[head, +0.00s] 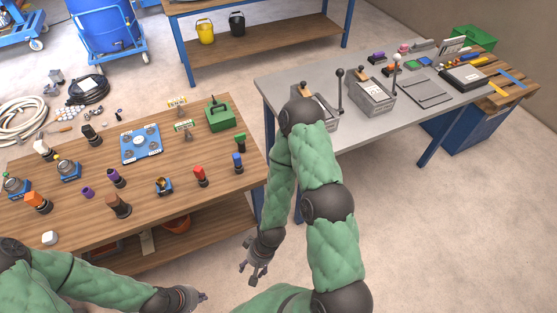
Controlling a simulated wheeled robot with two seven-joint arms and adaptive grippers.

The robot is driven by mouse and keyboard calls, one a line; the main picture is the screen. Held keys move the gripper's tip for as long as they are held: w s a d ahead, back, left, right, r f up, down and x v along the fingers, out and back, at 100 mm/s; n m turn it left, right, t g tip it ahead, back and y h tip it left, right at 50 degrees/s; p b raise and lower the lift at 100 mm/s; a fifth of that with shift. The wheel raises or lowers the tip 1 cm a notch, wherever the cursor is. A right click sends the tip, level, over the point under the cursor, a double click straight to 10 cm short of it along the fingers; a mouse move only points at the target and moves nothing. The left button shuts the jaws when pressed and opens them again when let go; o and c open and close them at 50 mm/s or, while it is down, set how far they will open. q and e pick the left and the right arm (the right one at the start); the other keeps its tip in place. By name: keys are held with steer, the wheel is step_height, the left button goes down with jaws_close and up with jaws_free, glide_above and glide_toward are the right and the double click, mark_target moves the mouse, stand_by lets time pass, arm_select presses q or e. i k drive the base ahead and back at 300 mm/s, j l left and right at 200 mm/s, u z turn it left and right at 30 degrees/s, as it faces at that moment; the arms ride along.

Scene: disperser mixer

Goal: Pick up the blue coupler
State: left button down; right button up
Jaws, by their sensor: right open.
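A small upright piece with a blue top and dark base, which looks like the blue coupler (238,163), stands near the right edge of the wooden table (185,221). My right gripper (252,272) is open and empty. It hangs over the floor in front of the table's near right corner, below and apart from the blue coupler in the picture. My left gripper (203,297) is at the bottom of the picture, clear of the table. Its fingers are small and partly hidden, so I cannot tell whether they are open.
A red piece (200,177) and a green-topped piece (240,142) stand near the blue coupler. A green box (219,115), a blue plate (141,144) and several coloured pieces share the wooden table. A grey table (365,133) with lever devices stands behind my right arm.

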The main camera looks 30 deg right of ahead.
mark_target(237, 158)
steer(key=z, duration=0.7)
